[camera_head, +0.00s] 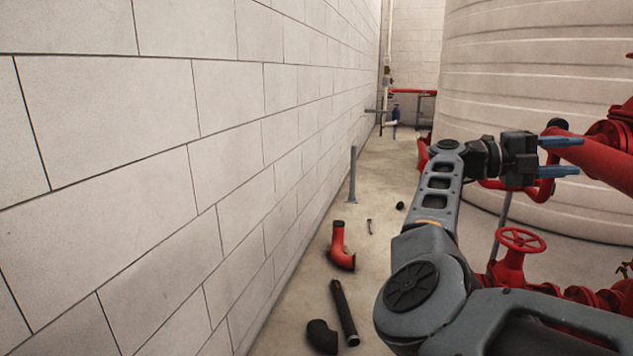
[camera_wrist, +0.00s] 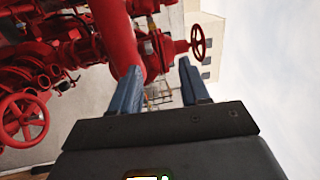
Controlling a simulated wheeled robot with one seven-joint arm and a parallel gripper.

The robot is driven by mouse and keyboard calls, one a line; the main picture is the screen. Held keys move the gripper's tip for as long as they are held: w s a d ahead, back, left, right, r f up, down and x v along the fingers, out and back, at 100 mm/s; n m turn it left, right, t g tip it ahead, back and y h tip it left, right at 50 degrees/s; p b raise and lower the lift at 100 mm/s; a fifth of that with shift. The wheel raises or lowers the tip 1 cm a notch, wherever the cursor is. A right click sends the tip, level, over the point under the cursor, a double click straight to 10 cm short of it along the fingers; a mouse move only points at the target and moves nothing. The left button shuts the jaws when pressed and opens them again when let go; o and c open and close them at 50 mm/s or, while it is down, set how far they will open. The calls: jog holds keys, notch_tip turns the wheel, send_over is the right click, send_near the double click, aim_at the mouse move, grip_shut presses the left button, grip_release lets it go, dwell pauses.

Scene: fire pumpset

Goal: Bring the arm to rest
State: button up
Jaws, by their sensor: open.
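My gripper (camera_head: 562,157) is in the right half of the head view, at the end of my raised grey arm. Its two blue fingers are apart and nothing shows between them. They point right, toward a thick red pipe (camera_head: 596,165); I cannot tell whether they touch it. In the wrist view my gripper (camera_wrist: 158,80) also shows open, with a red pipe (camera_wrist: 118,35) behind the left finger.
A red valve handwheel (camera_head: 521,240) stands below my gripper. A large pale tank (camera_head: 540,60) is behind it. A block wall (camera_head: 150,150) runs along the left. A red elbow pipe (camera_head: 341,250) and a black pipe (camera_head: 344,312) lie on the floor.

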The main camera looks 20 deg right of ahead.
jog(key=s+a+f+m+t+y+p, duration=0.1)
jog(key=s+a+f+m+t+y, duration=0.2)
jog(key=s+a+f+m+t, duration=0.55)
jog(key=s+a+f+m+t+y, duration=0.3)
jog(key=s+a+f+m+t, duration=0.1)
jog(key=m+t, duration=1)
jog(key=s+a+f+m+t+y+p, duration=0.1)
jog(key=s+a+f+m+t+y, duration=0.2)
jog(key=s+a+f+m+t, duration=0.6)
jog(key=s+a+g+y, duration=0.3)
jog(key=s+a+y, duration=0.1)
jog(key=s+a, duration=0.4)
jog(key=s+a+n+g+y+p, duration=0.1)
jog(key=s+a+g+y, duration=0.2)
jog(key=s+a, duration=0.4)
jog(key=s, duration=0.5)
jog(key=shift+s+a+f+g+y, duration=0.35)
jog(key=shift+f+y, duration=0.05)
jog(key=shift+n, duration=0.25)
